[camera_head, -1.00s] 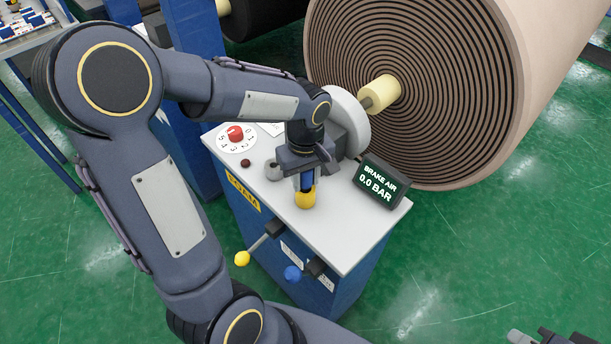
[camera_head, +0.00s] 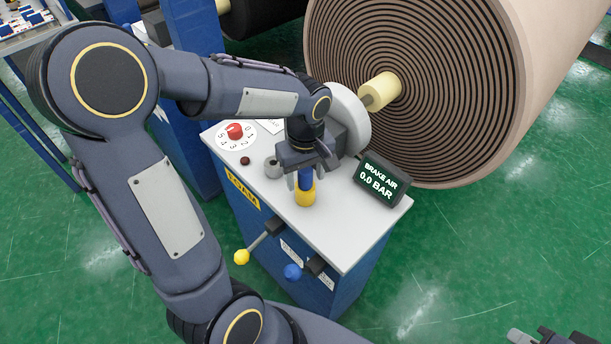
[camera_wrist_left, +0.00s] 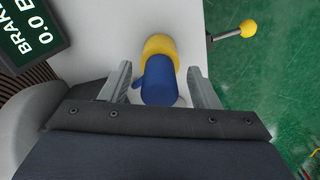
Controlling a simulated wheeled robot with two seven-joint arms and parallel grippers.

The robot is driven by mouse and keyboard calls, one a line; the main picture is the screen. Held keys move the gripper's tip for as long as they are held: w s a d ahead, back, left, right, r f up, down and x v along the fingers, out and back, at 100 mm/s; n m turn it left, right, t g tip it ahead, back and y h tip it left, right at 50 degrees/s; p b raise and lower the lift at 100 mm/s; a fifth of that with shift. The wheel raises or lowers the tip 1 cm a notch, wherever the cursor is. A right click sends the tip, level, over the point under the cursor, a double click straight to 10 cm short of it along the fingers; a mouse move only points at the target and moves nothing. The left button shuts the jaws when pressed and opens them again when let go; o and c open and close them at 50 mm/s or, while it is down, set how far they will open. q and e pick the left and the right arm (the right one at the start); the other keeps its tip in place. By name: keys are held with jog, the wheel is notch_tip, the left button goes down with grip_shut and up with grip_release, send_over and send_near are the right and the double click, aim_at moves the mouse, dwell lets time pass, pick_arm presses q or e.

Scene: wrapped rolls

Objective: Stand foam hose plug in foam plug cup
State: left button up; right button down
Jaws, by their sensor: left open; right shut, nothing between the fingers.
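The blue foam hose plug (camera_head: 306,178) stands in the yellow foam plug cup (camera_head: 305,195) on the console top, roughly upright. The wrist view also shows the blue plug (camera_wrist_left: 160,82), with the yellow cup (camera_wrist_left: 160,45) behind its lower end. My left gripper (camera_head: 304,184) is open. Its two fingers stand on either side of the plug with gaps visible in the wrist view (camera_wrist_left: 162,88). How deep the plug sits in the cup is hidden. My right gripper (camera_head: 522,337) shows only in part at the bottom right corner, shut and away from the console.
A small grey cup (camera_head: 272,168) and a red dial knob (camera_head: 235,131) are left of the yellow cup. The brake air display (camera_head: 383,180) stands to its right. Yellow-ended (camera_head: 242,258) and blue-ended (camera_head: 292,272) levers stick out in front. A large roll (camera_head: 430,90) stands behind.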

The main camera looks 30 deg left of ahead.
pick_arm(q)
notch_tip(320, 180, up, 7)
jog(key=shift+f, duration=0.1)
dwell(0.6)
